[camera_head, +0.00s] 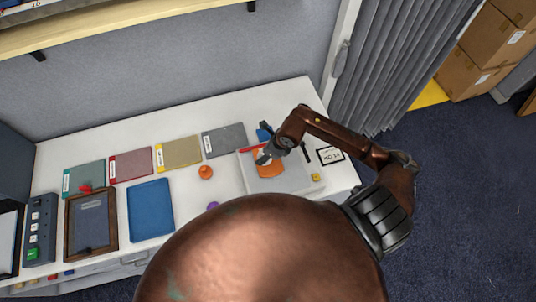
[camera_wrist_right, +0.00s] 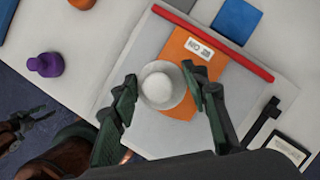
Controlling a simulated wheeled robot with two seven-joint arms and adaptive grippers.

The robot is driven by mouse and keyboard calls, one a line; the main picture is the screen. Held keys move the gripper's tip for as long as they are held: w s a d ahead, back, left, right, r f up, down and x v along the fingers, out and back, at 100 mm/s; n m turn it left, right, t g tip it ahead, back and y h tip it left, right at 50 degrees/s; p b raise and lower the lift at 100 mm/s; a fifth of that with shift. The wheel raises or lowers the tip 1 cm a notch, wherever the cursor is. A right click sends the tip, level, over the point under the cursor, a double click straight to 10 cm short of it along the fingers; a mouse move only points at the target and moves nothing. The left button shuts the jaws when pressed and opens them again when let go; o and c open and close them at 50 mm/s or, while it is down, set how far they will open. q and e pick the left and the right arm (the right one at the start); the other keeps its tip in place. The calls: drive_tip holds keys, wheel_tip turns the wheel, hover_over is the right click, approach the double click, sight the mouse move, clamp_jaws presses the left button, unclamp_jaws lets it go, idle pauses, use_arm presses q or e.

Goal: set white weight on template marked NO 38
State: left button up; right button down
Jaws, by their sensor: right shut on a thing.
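An orange template (camera_wrist_right: 181,62) lies flat on a pale grey board (camera_wrist_right: 143,140), with a white label whose "NO" I can read but whose number is too blurred. It also shows in the head view (camera_head: 270,171). The white weight (camera_wrist_right: 158,88), round with a wider rim, is between the fingers of my right gripper (camera_wrist_right: 161,80), over the template's left part in the wrist view. My right gripper is shut on it. I cannot tell whether its base touches the template. In the head view the right gripper (camera_head: 264,157) largely hides the weight.
A red bar (camera_wrist_right: 213,40) runs along the board's edge, near a blue sheet (camera_wrist_right: 237,20). A purple weight (camera_wrist_right: 46,64) and an orange weight (camera_head: 206,172) stand left of the board. Coloured folders line the back.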

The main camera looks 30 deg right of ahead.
drive_tip(key=d+f, duration=0.1)
drive_tip(key=w+f, duration=0.1)
drive_tip(key=d+f, duration=0.1)
drive_tip(key=shift+w+d+f+p, duration=0.15)
drive_tip(key=shift+w+d+p, duration=0.15)
drive_tip(key=shift+p, duration=0.1)
wheel_tip(320, 180, down, 2)
drive_tip(key=shift+s+a+p, duration=0.1)
drive_tip(key=shift+p, duration=0.55)
drive_tip(key=shift+f, duration=0.45)
drive_tip(key=c, duration=1.1)
unclamp_jaws()
drive_tip(key=shift+f, duration=0.1)
drive_tip(key=shift+c, duration=0.2)
